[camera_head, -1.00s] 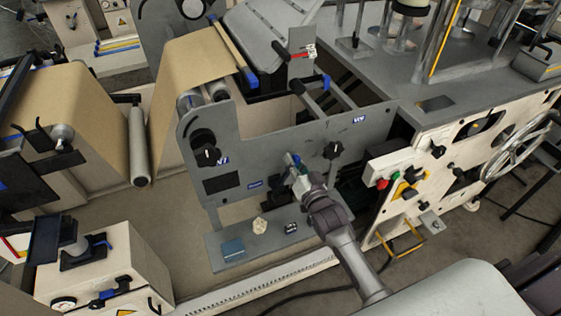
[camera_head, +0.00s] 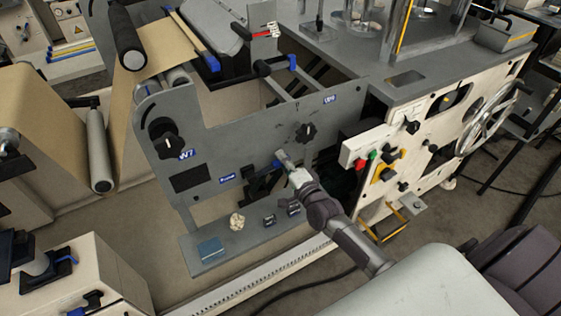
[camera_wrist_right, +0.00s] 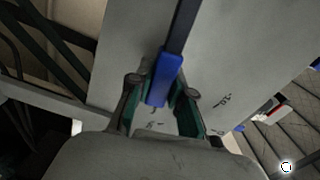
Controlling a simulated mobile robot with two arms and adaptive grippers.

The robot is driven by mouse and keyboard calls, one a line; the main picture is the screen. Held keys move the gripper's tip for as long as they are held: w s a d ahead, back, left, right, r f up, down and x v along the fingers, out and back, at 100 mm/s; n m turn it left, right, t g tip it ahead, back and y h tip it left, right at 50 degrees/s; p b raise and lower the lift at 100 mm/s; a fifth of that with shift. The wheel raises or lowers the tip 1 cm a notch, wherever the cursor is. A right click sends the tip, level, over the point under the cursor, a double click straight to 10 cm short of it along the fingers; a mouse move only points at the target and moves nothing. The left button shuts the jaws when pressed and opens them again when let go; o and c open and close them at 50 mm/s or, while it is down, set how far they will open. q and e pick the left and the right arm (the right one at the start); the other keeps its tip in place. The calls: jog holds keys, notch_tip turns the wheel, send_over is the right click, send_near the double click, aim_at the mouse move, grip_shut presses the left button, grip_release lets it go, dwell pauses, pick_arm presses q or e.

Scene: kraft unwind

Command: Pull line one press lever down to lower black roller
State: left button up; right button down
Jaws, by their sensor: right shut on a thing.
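The grey side panel (camera_head: 235,140) of the unwind stand fills the middle of the head view, with a W7 label on it. My right gripper (camera_head: 283,160) is in front of this panel, below a black knob (camera_head: 307,132). It is shut on the press lever, whose blue grip (camera_wrist_right: 162,78) lies between the fingers in the right wrist view; its dark bar (camera_wrist_right: 184,25) runs up from it. The black roller (camera_head: 127,35) is at upper left over the brown kraft web (camera_head: 165,50). I cannot tell whether they touch. My left gripper is out of view.
A press with red and green buttons (camera_head: 362,160) and a handwheel (camera_head: 487,118) stands right of my arm. Another blue-ended handle (camera_head: 292,62) is above.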

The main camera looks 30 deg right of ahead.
jog(key=shift+d+f+m+b, duration=0.1)
jog(key=shift+f+m+b, duration=0.6)
jog(key=shift+f+m, duration=0.25)
jog(key=shift+f, duration=0.15)
jog(key=c, duration=1)
grip_release()
jog(key=shift+c, duration=0.2)
jog(key=shift+s, duration=0.1)
jog(key=s, duration=1.1)
jog(key=shift+s+d, duration=0.2)
jog(key=shift+s, duration=0.2)
